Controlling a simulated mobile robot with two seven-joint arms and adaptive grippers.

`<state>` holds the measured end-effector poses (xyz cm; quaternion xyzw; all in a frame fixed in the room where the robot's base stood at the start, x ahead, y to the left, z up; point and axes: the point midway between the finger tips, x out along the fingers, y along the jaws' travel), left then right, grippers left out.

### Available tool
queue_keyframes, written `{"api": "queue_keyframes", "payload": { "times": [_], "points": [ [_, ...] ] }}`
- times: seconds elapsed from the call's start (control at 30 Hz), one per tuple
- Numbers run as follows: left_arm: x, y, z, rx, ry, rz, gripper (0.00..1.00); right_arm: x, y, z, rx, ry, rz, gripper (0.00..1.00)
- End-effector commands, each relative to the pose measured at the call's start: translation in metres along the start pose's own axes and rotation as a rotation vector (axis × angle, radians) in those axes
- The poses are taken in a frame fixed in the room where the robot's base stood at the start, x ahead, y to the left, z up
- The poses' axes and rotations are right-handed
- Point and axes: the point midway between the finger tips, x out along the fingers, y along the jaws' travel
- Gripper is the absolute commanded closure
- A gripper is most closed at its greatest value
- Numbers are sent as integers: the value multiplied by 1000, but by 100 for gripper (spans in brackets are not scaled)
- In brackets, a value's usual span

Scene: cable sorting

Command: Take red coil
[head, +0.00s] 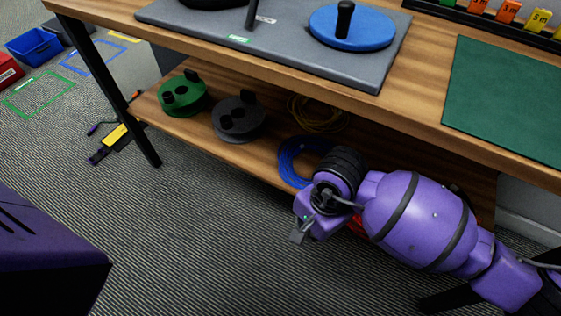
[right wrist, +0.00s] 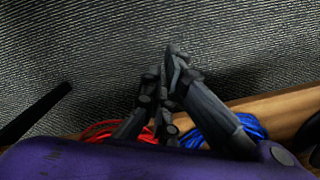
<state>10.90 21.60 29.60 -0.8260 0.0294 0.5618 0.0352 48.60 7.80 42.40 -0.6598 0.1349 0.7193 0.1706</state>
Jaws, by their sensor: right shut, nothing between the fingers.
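The red coil (head: 357,226) lies on the lower wooden shelf in the head view, mostly hidden behind my right arm. In the right wrist view the red coil (right wrist: 98,131) shows at the lower left, partly covered by my wrist and fingers. My right gripper (head: 298,235) is just outside the shelf's front edge, over the carpet. In the right wrist view its fingers (right wrist: 173,58) are together and empty, apart from the red coil. My left gripper is not in view.
A blue coil (head: 297,163) lies beside the red one, with a yellow coil (head: 318,115) behind. A grey reel (head: 239,119) and a green reel (head: 184,95) stand farther left. The tabletop (head: 425,75) overhangs the shelf. The carpet (head: 200,240) in front is clear.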

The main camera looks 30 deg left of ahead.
Motion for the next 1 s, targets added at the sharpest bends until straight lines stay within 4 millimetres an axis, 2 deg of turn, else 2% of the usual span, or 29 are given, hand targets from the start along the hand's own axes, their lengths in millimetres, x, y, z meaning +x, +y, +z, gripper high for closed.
{"api": "queue_keyframes", "payload": {
  "times": [0.03, 0.17, 0.37, 0.6, 0.8, 1.0],
  "points": [
    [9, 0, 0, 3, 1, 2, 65, 1, 2, -14, 0, 47, 15, 100],
    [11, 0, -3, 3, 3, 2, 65, -5, 6, -32, 4, 101, 32, 100],
    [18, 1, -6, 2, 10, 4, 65, -7, 6, -60, 7, 101, 32, 100],
    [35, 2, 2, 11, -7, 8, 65, -10, 6, -111, 7, 97, 32, 100],
    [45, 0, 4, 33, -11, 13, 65, -15, 6, -146, 6, 96, 32, 100],
    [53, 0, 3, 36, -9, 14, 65, -4, 6, -148, 2, 96, 32, 100]
  ]
}}
